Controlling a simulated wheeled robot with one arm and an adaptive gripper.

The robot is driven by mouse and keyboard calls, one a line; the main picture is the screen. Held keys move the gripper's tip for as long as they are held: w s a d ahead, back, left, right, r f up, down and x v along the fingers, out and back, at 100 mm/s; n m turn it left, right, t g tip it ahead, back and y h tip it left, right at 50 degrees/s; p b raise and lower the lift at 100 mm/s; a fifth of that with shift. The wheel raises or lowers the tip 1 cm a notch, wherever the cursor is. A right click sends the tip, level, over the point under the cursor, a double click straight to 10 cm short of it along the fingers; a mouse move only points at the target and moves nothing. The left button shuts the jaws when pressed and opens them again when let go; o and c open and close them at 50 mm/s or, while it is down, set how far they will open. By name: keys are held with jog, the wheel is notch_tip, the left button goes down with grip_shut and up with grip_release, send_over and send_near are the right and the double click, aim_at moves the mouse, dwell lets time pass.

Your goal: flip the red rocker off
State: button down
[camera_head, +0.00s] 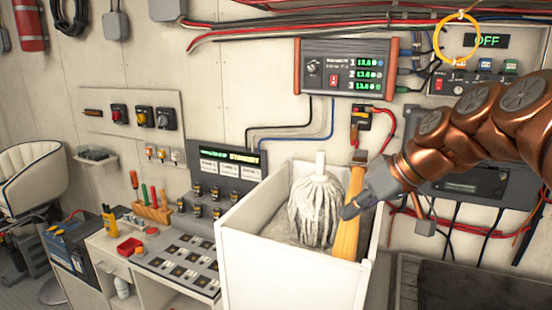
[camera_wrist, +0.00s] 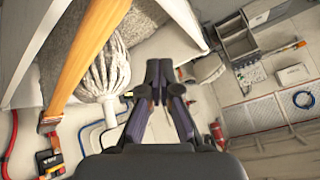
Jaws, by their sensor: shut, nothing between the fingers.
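One red rocker (camera_head: 333,80) is on the grey, wood-sided panel (camera_head: 312,68) with green number displays on the back wall. Another red switch (camera_head: 438,84) is on the grey unit at the upper right, under a green "OFF" display (camera_head: 487,41). Which way either is tipped is too small to tell. My gripper (camera_head: 347,212) is below both, in front of a wooden handle in the white bin, apart from the panels. It is shut and empty; its fingertips (camera_wrist: 159,70) meet in the wrist view.
A white bin (camera_head: 245,270) holds a mop (camera_head: 315,208) and a wooden-handled tool (camera_head: 347,245) close to my gripper. A yellow ring (camera_head: 441,38) hangs by the "OFF" unit. Red and black cables run along the wall. A control console (camera_head: 180,265) stands left.

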jog(key=s+d+f+m+g+h, duration=0.2)
jog(key=s+f+m+g+h, duration=0.1)
jog(key=s+f, duration=1)
jog(key=s+d+f+m+g+h, duration=0.2)
jog(key=s+f+m+g+h, duration=0.15)
jog(key=s+f, duration=1)
jog(key=s+f+b, duration=0.3)
jog(key=f+b, duration=0.3)
jog(key=b, duration=0.4)
jog(key=shift+s+a, duration=0.15)
